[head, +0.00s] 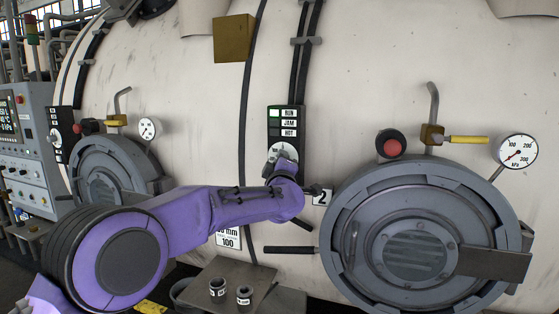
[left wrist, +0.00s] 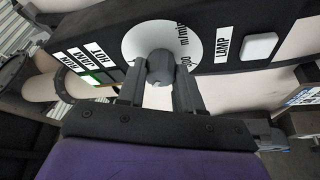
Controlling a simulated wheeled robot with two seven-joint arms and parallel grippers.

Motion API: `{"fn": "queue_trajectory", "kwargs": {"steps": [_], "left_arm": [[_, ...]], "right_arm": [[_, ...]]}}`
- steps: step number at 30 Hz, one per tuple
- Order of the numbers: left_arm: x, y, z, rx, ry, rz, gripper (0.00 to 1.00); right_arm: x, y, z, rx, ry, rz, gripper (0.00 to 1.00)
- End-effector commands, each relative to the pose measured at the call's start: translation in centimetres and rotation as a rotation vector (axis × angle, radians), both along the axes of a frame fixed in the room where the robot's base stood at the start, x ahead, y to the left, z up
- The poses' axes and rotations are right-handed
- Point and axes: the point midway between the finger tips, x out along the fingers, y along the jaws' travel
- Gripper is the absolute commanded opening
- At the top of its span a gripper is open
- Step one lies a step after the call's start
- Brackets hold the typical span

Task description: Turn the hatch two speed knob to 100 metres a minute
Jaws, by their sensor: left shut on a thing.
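The hatch two speed knob (left wrist: 160,68) is a grey knob on a white round dial (left wrist: 135,42) marked m/min, with most of its scale hidden. My left gripper (left wrist: 158,82) is shut on the knob, one finger on each side. In the head view my purple left arm comes in from the left and its gripper (head: 283,160) covers the lower part of the dial (head: 288,150). The dial sits on a black panel (head: 287,110) with RUN, JAM and HOT labels; a green lamp shows beside RUN. The knob's exact setting cannot be read. My right gripper is not in view.
The round hatch (head: 415,185) marked 2 stands right of the panel, with a red button (head: 390,144), a yellow-handled valve (head: 468,139) and a pressure gauge (head: 517,151) above it. A bar handle (head: 290,250) sticks out below. A small table (head: 225,270) holds two cups.

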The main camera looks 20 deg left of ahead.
Motion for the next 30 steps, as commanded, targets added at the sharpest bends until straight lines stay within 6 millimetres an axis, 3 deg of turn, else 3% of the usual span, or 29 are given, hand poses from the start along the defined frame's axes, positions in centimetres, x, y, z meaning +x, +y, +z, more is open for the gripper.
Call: {"fn": "queue_trajectory", "kwargs": {"steps": [17, 18, 19, 30], "left_arm": [[0.0, 0.03, -0.08, -0.032, 0.002, 0.0, 0.04], [0.0, 0.03, -0.09, -0.032, 0.002, 0.0, 0.48], [0.0, 0.03, -0.08, -0.032, 0.002, 0.0, 0.58], [-0.59, -0.21, -0.27, -0.03, 0.0, -0.001, 0.6]], "right_arm": [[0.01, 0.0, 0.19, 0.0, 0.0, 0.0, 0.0], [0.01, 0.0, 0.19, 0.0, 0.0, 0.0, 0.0], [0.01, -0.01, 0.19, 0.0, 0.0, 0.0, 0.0], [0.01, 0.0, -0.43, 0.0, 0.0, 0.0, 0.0]]}}
